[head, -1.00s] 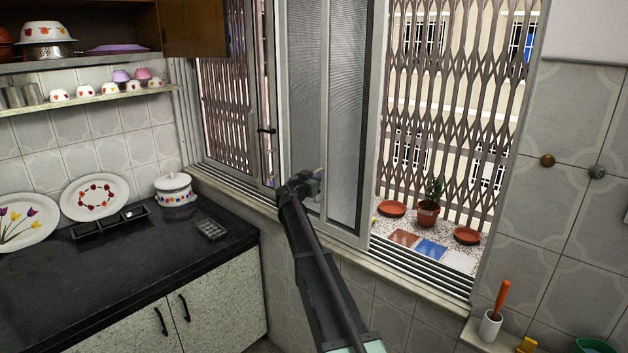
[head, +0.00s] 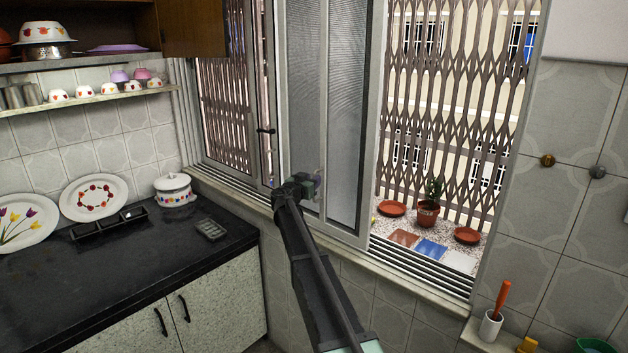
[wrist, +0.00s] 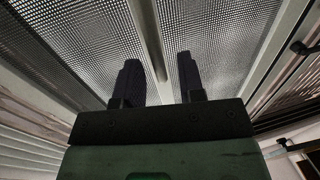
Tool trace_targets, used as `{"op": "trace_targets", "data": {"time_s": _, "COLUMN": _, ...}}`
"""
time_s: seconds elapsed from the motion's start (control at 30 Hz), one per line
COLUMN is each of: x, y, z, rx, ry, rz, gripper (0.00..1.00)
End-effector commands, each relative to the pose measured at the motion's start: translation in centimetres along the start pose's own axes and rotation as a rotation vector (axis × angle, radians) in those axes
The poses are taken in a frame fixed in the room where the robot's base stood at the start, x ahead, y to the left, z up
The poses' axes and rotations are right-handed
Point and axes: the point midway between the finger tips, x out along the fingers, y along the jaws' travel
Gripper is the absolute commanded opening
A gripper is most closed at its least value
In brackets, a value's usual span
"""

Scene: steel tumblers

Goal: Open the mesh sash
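The mesh sash (head: 345,120) is a grey-framed panel with fine mesh and an upright bar down its middle. It stands in the left and middle part of the window, and the opening to its right is clear of it. My gripper (head: 312,187) is at the lower part of the sash, near the middle bar. In the wrist view, the two dark fingers of my gripper (wrist: 160,78) are apart, with the middle bar (wrist: 147,35) showing between them and mesh (wrist: 215,40) on both sides. I cannot tell whether a finger touches the bar.
Sill tracks (head: 420,270) run bare to the right of the sash. A potted plant (head: 428,212) and saucers stand outside before a folding grille (head: 450,100). A black counter (head: 110,270) with a lidded pot (head: 174,190) is at left. A white cup (head: 490,325) is at lower right.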

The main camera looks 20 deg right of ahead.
Motion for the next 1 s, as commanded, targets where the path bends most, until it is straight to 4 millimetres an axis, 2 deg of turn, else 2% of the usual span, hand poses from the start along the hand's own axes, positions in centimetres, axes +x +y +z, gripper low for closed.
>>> {"op": "trace_targets", "data": {"time_s": 0.03, "x": -1.5, "y": 0.2, "z": 0.0, "rx": 0.000, "ry": 0.000, "rz": -0.002, "gripper": 0.36}}
{"op": "trace_targets", "data": {"time_s": 0.2, "x": -5.8, "y": 0.3, "z": 0.0, "rx": 0.000, "ry": 0.000, "rz": -0.001, "gripper": 0.36}}
{"op": "trace_targets", "data": {"time_s": 0.37, "x": -8.4, "y": 0.2, "z": 0.0, "rx": -0.001, "ry": 0.000, "rz": 0.001, "gripper": 0.36}}
{"op": "trace_targets", "data": {"time_s": 0.5, "x": -8.9, "y": 0.1, "z": 0.0, "rx": -0.001, "ry": 0.000, "rz": 0.001, "gripper": 0.36}}
{"op": "trace_targets", "data": {"time_s": 0.83, "x": -8.9, "y": 0.1, "z": 0.0, "rx": -0.002, "ry": 0.000, "rz": 0.001, "gripper": 0.36}}
{"op": "trace_targets", "data": {"time_s": 0.93, "x": -8.9, "y": 0.2, "z": 0.0, "rx": -0.067, "ry": -0.001, "rz": 0.009, "gripper": 0.36}}
{"op": "trace_targets", "data": {"time_s": 1.0, "x": -9.0, "y": 1.0, "z": 0.7, "rx": -0.170, "ry": -0.042, "rz": 0.046, "gripper": 0.36}}
